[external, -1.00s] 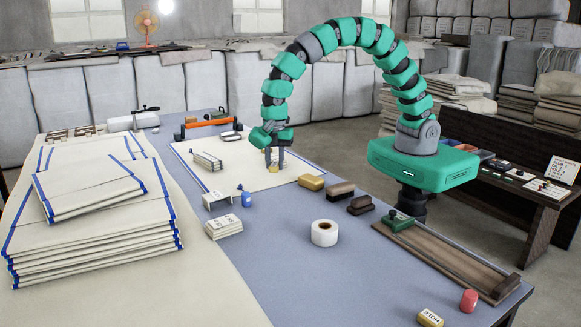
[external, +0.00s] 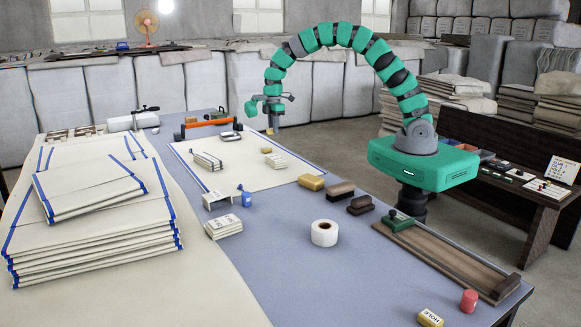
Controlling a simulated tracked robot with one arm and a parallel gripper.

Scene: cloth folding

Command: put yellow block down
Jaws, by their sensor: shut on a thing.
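My gripper (external: 271,127) points down above the far edge of the pale cloth sheet (external: 252,181) on the blue-grey table. Its fingers are shut on a small yellow block (external: 270,132), which shows at their tips. The block looks raised or at the far edge of the sheet; its contact with the surface is too small to tell. Another small yellowish block (external: 266,150) lies on the sheet, nearer the camera. Beside it lies a small folded cloth (external: 276,160).
A small cloth stack (external: 207,161) lies on the sheet's left part. A larger yellow block (external: 311,182), dark brushes (external: 341,190) and a white tape roll (external: 324,233) stand to the right.

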